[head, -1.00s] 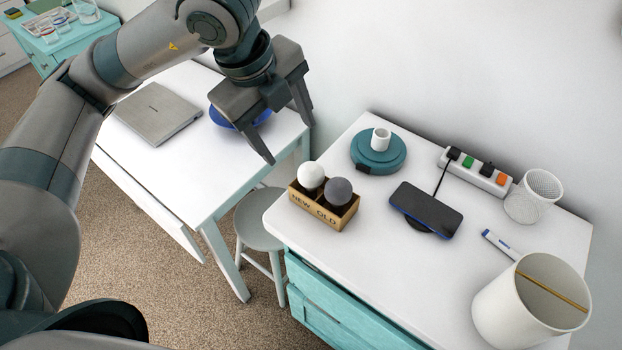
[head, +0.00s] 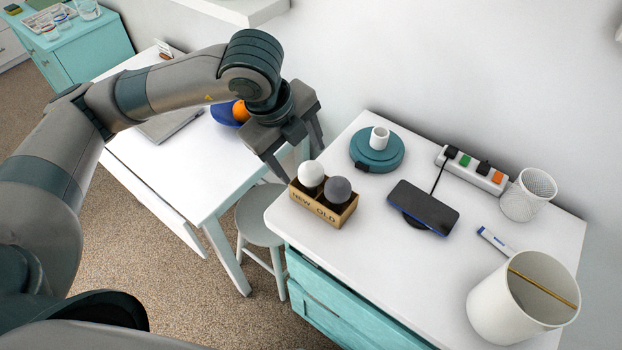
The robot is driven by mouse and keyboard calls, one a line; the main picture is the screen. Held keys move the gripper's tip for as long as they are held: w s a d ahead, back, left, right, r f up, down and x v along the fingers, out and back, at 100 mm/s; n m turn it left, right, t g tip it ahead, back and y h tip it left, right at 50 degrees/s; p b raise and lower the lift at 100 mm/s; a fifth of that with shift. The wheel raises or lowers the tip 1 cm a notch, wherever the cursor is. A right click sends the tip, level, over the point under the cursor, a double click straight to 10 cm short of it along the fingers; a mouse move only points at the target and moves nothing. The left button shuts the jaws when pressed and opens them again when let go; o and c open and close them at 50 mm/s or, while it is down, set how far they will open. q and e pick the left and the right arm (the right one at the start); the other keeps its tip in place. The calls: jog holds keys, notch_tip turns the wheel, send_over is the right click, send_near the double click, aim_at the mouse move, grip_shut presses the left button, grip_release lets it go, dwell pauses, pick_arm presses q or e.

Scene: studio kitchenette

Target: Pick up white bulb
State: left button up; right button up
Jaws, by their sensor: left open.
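The white bulb (head: 311,174) stands in the left side, marked NEW, of a small wooden box (head: 318,209) on the white cabinet top. A dark grey bulb (head: 338,189) stands beside it in the side marked OLD. My left gripper (head: 300,165) is open and empty, its fingers pointing down just behind and left of the white bulb in the picture. I cannot tell whether a finger touches the box or bulb. My right gripper is not in view.
A teal round base with a white socket (head: 379,138), a phone (head: 423,207), a power strip (head: 474,170), a mesh cup (head: 528,195), a marker (head: 496,242) and a white bin (head: 488,308) share the cabinet top. A stool (head: 257,218) stands left of it.

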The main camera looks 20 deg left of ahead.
aim_at(308, 168)
pick_arm(q)
jog(key=shift+w+d+f+p, duration=0.1)
jog(key=shift+d+f+p, duration=0.1)
jog(key=shift+f+p, duration=0.1)
jog(key=p+x, duration=0.1)
jog(key=x, duration=0.2)
jog(key=shift+d, duration=0.2)
jog(key=shift+f, duration=0.3)
jog(key=shift+w+f, duration=0.1)
jog(key=shift+f, duration=0.05)
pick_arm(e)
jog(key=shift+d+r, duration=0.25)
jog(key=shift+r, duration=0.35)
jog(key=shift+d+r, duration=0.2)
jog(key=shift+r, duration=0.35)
pick_arm(q)
jog(key=c, duration=1.5)
jog(key=shift+o, duration=0.2)
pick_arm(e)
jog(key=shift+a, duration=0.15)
